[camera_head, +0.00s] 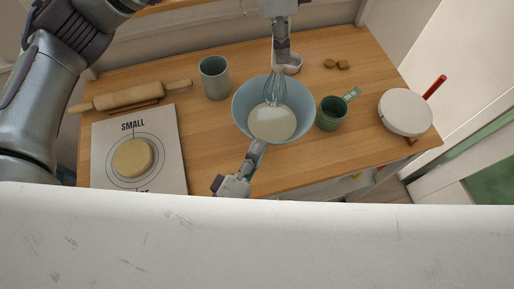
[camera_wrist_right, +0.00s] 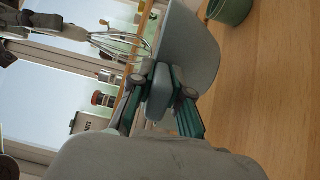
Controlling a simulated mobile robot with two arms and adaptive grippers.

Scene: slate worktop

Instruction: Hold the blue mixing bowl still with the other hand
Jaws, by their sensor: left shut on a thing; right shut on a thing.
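The blue mixing bowl (camera_head: 241,96) stands upright on the wooden board with pale batter (camera_head: 272,123) in its bottom. My right gripper (camera_head: 256,153) is shut on the near rim of the bowl. In the right wrist view the gripper (camera_wrist_right: 160,88) pinches the wall of the bowl (camera_wrist_right: 192,50) between its fingers. My left gripper (camera_head: 281,42) comes from above, shut on the whisk (camera_head: 276,88). The whisk hangs nearly upright with its wires inside the bowl. The whisk also shows in the right wrist view (camera_wrist_right: 118,42).
A green measuring cup (camera_head: 331,114) stands close to the bowl's right. A grey-green mug (camera_head: 214,78) and a small white dish (camera_head: 293,64) are behind. A rolling pin (camera_head: 130,96) and a mat with dough (camera_head: 132,158) lie left. A white round pan-like item (camera_head: 405,112) sits right.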

